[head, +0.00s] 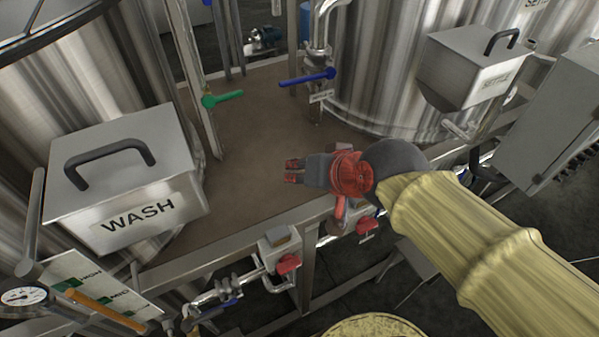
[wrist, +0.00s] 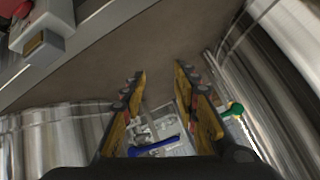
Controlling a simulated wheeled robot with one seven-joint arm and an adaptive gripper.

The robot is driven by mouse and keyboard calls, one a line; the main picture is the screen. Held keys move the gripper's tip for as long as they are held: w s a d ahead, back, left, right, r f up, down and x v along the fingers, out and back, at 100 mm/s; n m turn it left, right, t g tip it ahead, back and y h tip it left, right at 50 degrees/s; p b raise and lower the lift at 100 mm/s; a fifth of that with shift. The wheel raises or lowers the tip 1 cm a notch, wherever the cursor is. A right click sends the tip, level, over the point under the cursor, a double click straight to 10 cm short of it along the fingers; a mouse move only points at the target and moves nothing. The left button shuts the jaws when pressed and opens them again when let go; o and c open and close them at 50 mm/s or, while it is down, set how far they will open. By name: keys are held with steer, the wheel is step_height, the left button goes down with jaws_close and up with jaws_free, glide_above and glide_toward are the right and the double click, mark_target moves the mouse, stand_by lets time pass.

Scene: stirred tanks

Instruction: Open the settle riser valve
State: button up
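A blue lever (head: 308,77) sits on a vertical steel pipe (head: 319,50) in front of the right tank. It points left, across the pipe. A small tag (head: 321,96) below it is too small to read, so I cannot confirm which valve is the settle riser. In the wrist view the blue lever (wrist: 153,146) shows beyond and between my fingers, apart from them. A green lever (head: 222,98) is on a post to the left; it also shows in the wrist view (wrist: 234,110). My gripper (head: 293,172) is open and empty above the brown deck, nearer than both levers; its fingers (wrist: 161,72) are spread.
A box marked WASH (head: 125,190) stands at left and another handled box (head: 475,65) at right. Red-knobbed fittings (head: 288,264) line the front rail. An orange lever (head: 108,310) is at lower left. The brown deck (head: 250,150) is clear between the tanks.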

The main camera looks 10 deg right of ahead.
mark_target(305, 79)
steer(key=shift+c, duration=0.6)
